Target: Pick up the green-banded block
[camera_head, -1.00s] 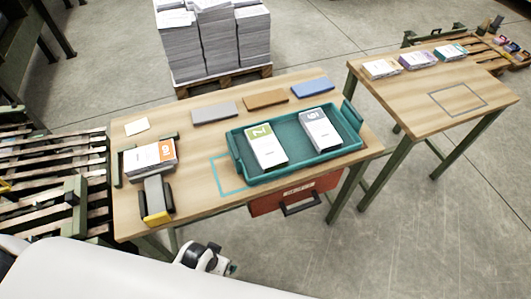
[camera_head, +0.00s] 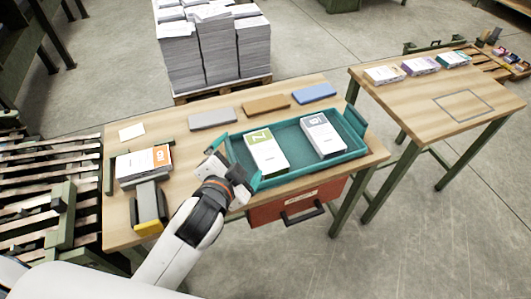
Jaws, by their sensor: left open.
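The green-banded block (camera_head: 266,152) is white with an olive-green band at its far end. It lies in the left half of the teal tray (camera_head: 298,172) on the near table. A grey-banded block (camera_head: 323,136) lies to its right in the same tray. My left gripper (camera_head: 237,172) is over the tray's left end, left of the green-banded block and apart from it. Its jaws are open and empty, and it hides part of the tray's left end. My right gripper is not in view.
An orange-banded block (camera_head: 145,164) sits in a holder at the table's left, by a grey and yellow piece (camera_head: 149,207). Grey, brown and blue slabs (camera_head: 266,104) lie behind the tray. A red drawer (camera_head: 296,205) hangs below. A second table (camera_head: 437,90) stands right.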

